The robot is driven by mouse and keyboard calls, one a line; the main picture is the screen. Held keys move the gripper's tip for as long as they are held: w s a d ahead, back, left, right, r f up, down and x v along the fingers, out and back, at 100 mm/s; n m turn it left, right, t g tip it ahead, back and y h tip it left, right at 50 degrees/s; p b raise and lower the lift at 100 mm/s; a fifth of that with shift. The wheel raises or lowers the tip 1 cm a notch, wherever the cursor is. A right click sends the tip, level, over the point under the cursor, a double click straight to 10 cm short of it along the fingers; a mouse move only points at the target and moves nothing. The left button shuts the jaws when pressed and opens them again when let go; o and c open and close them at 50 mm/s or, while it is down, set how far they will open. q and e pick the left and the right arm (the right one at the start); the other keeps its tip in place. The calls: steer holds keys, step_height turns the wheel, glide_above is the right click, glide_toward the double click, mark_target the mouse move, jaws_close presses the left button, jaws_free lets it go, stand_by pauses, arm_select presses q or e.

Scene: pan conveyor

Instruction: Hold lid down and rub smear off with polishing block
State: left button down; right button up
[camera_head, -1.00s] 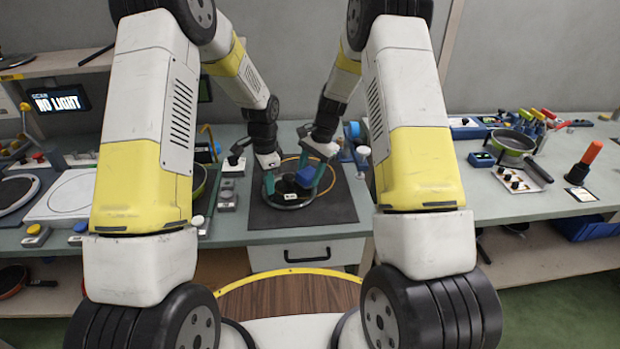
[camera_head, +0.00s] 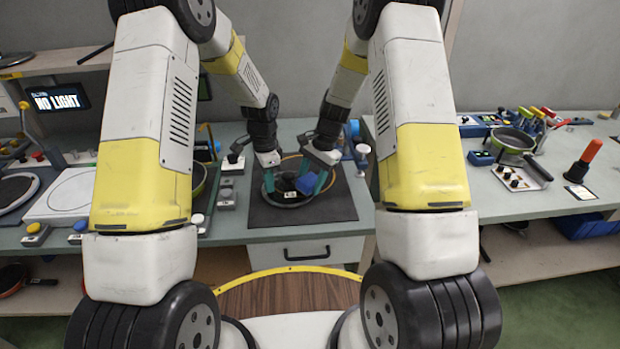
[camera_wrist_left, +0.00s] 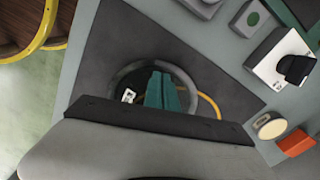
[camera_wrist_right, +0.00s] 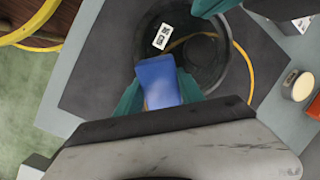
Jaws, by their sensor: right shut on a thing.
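The dark round lid (camera_head: 290,200) with a grey rim lies on the dark mat. Its black knob (camera_wrist_right: 203,46) and a white label (camera_wrist_right: 162,37) show in the right wrist view. My left gripper (camera_wrist_left: 166,92) has its teal fingers together, over the lid; I cannot tell whether the tips press on it. Contact between block and lid is unclear. I cannot make out a smear.
The dark mat (camera_head: 335,208) has bare room around the lid. A yellow-orange cord or ring (camera_wrist_right: 247,75) runs by the lid. Grey fixtures and a switch box (camera_wrist_left: 282,62) stand beside the mat. A pan (camera_head: 512,143) and tools stand on the right bench.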

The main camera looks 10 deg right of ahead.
steer(key=shift+v, duration=3)
steer(key=shift+v, duration=1.55)
steer(key=shift+f, duration=0.15)
steer(key=shift+x, duration=3.35)
steer(key=shift+x, duration=1.05)
